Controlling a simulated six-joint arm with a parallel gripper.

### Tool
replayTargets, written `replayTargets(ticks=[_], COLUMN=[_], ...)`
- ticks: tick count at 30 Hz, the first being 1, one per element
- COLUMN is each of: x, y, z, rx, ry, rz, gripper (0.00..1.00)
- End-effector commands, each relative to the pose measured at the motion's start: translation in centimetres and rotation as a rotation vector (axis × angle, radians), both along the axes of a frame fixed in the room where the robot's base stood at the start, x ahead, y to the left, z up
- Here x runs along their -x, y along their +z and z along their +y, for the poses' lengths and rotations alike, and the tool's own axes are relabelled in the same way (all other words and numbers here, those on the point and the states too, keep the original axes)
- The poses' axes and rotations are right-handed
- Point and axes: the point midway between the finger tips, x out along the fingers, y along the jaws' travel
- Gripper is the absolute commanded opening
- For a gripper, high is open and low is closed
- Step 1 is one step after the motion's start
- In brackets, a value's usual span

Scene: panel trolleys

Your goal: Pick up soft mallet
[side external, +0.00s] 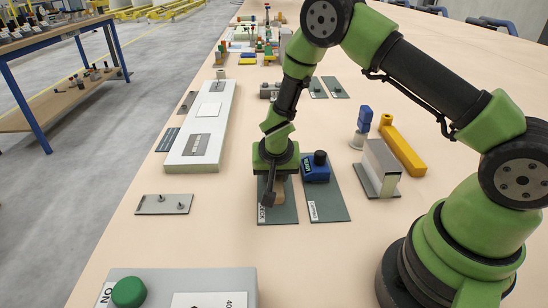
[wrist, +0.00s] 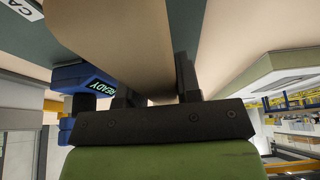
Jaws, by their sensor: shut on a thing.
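My gripper (side external: 274,193) points down over the left of two dark green mats (side external: 287,214) in the side external view. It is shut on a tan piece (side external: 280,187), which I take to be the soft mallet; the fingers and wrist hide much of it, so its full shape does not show. In the wrist view the tan mallet (wrist: 128,40) fills the space between the two dark fingers of my gripper (wrist: 155,85). I cannot tell whether it touches the mat.
A blue device (side external: 315,170) with a black knob stands close right on the other mat (side external: 330,208). Further right are a grey metal block (side external: 383,160) and a yellow bar (side external: 402,150). A long white panel (side external: 205,130) lies left. A green-button box (side external: 190,282) is nearest.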

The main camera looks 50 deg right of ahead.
Motion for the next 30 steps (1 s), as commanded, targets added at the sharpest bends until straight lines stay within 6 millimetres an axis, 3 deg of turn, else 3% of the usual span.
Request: replayTargets(ticks=[8, 24, 30], x=[-0.1, -0.1, 0.0], y=[0.9, 8.9, 10.0], z=[0.0, 0.0, 0.0], rx=[0.001, 0.0, -0.001], ry=[-0.001, -0.003, 0.0], rz=[-0.003, -0.007, -0.002], gripper=[0.0, 0.0, 0.0])
